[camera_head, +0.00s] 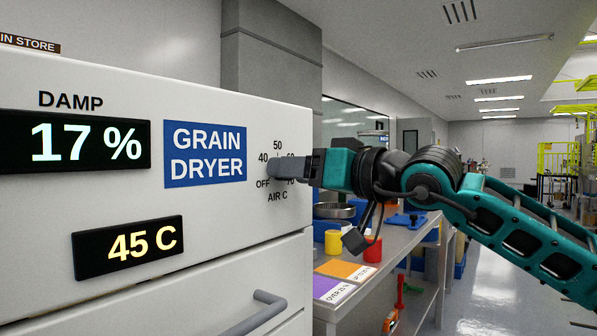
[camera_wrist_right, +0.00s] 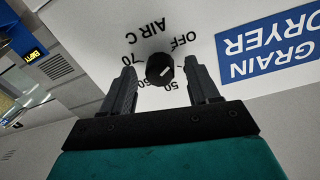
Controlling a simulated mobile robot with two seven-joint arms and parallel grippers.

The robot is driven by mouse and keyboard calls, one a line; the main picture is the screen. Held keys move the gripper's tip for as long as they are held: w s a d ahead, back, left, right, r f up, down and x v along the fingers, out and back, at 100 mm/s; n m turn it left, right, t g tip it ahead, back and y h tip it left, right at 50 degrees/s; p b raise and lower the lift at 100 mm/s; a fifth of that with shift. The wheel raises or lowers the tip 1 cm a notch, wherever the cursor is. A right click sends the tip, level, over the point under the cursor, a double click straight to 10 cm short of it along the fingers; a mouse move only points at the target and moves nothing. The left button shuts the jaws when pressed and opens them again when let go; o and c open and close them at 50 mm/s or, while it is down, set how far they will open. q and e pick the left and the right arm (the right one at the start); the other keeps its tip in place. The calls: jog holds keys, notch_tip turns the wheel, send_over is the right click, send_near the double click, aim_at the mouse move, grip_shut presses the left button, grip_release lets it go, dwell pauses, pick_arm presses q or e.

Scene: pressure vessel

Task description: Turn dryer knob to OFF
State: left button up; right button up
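The dryer knob (camera_wrist_right: 160,68) is a small dark round knob on the white panel, seen in the right wrist view. It has a short pale mark, but I cannot tell which setting it points to. The OFF label (camera_wrist_right: 180,40) is beside it. My right gripper (camera_wrist_right: 160,72) is open, one finger on each side of the knob, with a gap on both sides. In the head view, my right gripper (camera_head: 275,168) reaches the panel from the right and hides the knob and part of the dial. My left gripper is not in view.
The grain dryer panel (camera_head: 205,108) has displays reading 17 % (camera_head: 85,143) and 45 C (camera_head: 128,248). A grey handle (camera_head: 262,312) sticks out below the dial. A bench (camera_head: 395,240) with cups and trays stands to the right, under my right arm.

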jog(key=v, duration=1.3)
